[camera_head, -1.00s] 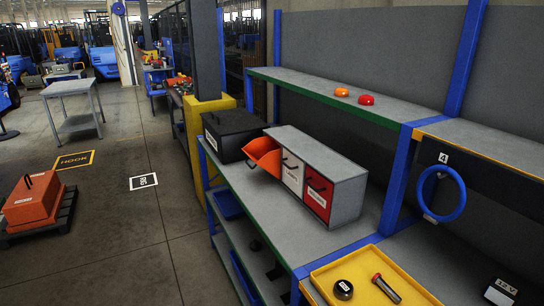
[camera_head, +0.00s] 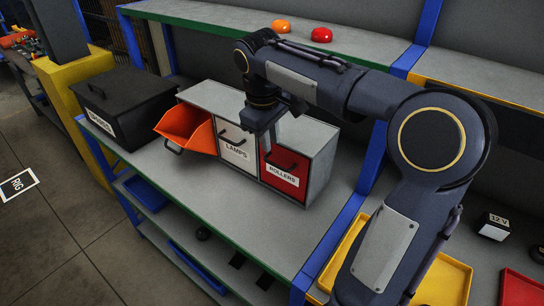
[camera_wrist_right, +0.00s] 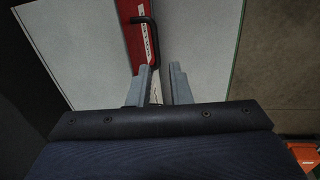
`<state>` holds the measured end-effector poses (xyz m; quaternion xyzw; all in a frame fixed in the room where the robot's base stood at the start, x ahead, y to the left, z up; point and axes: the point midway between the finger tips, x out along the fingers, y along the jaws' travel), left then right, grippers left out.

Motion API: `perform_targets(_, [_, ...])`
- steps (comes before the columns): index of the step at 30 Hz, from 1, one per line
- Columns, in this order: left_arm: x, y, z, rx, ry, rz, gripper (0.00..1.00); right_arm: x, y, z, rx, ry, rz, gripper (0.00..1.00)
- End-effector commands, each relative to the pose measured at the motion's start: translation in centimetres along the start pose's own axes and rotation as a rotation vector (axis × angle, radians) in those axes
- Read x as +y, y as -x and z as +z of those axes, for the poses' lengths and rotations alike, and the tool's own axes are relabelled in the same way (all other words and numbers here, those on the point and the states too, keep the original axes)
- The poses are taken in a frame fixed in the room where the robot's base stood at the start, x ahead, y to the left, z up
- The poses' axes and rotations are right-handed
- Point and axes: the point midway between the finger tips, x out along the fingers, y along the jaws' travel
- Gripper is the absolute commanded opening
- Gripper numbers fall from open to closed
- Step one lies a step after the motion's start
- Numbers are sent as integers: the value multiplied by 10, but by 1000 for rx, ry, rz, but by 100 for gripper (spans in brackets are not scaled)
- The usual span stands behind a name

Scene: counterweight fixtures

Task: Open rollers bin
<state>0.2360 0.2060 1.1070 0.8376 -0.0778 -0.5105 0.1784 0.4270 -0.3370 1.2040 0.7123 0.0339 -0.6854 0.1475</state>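The rollers bin (camera_head: 275,177) is the red-fronted bin at the right end of a grey cabinet (camera_head: 320,158) on the shelf. It is shut and has a black handle (camera_head: 284,162) above a "ROLLERS" label. My right gripper (camera_head: 271,146) points down just in front of and above the bin's upper front. In the right wrist view, its two grey fingers (camera_wrist_right: 162,78) are apart with nothing between them. The black handle (camera_wrist_right: 149,20) lies beyond the fingertips, against the red front (camera_wrist_right: 138,42). My left gripper is not in view.
The white "LAMPS" bin (camera_head: 238,150) beside it is shut. The orange bin (camera_head: 187,130) is tilted open. A black box (camera_head: 125,105) stands to the left. My right arm crosses over the yellow tray (camera_head: 440,280). Shelf surface in front of the bins is clear.

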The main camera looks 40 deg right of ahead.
Motion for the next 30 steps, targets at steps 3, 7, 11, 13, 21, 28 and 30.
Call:
perform_targets(3, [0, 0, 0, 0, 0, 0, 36, 6, -4, -6, -20, 7, 13, 18])
perform_targets(7, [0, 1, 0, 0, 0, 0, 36, 7, -19, -6, -25, 8, 14, 18])
perform_targets(11, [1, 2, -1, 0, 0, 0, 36, 7, -40, -5, -24, 8, 13, 18])
perform_targets(13, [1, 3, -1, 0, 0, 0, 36, 7, -52, -4, -23, 7, 12, 18])
perform_targets(21, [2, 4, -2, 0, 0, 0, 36, 7, -77, -5, -20, 8, 13, 18])
perform_targets(28, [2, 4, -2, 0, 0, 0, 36, 7, -78, -5, -18, 8, 13, 18])
perform_targets(30, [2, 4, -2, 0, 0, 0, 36, 7, -78, -5, -18, 8, 13, 14])
